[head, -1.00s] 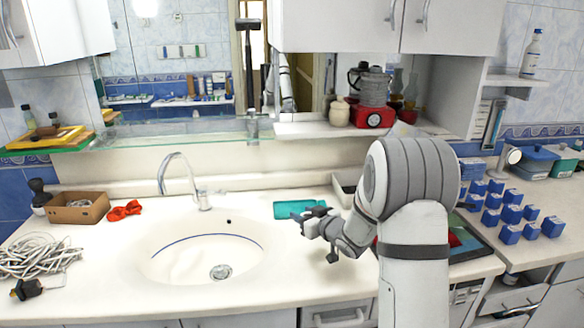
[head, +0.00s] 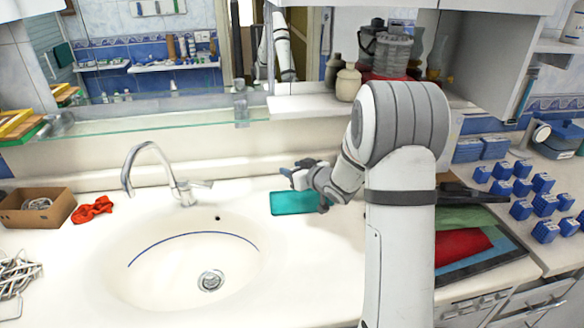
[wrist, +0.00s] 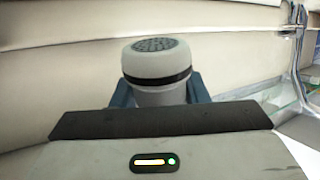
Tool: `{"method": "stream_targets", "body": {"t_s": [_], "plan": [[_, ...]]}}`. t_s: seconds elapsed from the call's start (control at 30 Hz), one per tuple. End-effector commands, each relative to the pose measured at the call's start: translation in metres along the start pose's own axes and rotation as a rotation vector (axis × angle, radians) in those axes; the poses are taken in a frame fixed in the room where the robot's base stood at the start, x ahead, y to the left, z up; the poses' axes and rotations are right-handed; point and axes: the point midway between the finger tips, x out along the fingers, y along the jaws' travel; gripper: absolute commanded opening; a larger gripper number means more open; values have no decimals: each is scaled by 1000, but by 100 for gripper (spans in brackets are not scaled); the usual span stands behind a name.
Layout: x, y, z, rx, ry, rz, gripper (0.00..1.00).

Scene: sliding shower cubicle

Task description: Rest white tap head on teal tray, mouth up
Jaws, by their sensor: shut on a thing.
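The teal tray (head: 293,205) lies flat on the white counter, right of the basin. My gripper (head: 298,175) is over the tray's back part and hides some of it. In the wrist view the tap head (wrist: 157,62) is a pale grey-white cylinder with a black band and a dark perforated face pointing up in the picture. My gripper's blue-grey fingers (wrist: 160,92) are shut on its narrower lower part, which is partly hidden. In the head view the tap head is too small to make out clearly, and any gap above the tray cannot be told.
The basin (head: 185,262) and chrome tap (head: 150,165) are to the left. A glass shelf (head: 150,133) runs along the wall behind. Dark, red and green flat items (head: 465,240) lie right of my arm. Several blue blocks (head: 535,195) stand farther right.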

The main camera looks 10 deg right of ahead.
Motion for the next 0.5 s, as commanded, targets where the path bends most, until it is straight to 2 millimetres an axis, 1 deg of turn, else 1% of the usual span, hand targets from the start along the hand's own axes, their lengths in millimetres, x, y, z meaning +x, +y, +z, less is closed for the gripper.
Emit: {"method": "stream_targets", "body": {"t_s": [0.03,0.5], "plan": [[2,0,6,0,0,0,17],[17,-3,49,-1,0,-4,17]]}}
